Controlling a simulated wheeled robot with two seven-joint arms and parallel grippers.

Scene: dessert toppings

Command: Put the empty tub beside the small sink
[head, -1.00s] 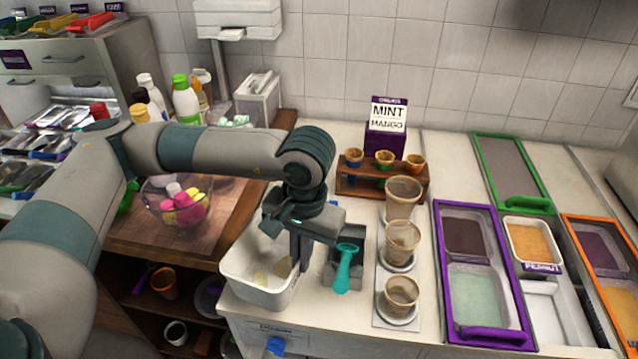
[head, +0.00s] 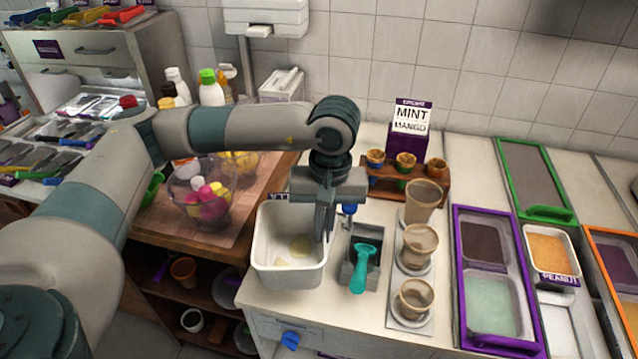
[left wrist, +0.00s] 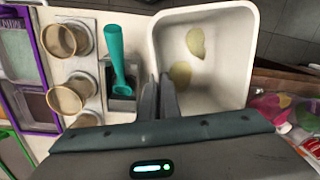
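The empty tub (head: 262,240) is white, with a few pale yellow smears on its floor. It is upright at the counter's left front, left of the small grey sink (head: 347,272) and close to it. A teal scoop (head: 364,266) stands in the sink. My left gripper (head: 325,222) points down at the tub's right wall. In the left wrist view its fingers (left wrist: 159,98) are close together with the wall of the tub (left wrist: 245,60) between them. I cannot tell whether the tub's base touches the counter. My right gripper is not in view.
Cups on a holder (head: 398,318) stand right of the sink. A cone rack (head: 400,190) and mint sign (head: 410,118) are behind. A purple-framed topping bin (head: 460,290) lies further right. A bowl of colourful items (head: 203,195) is on the wooden cart at left.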

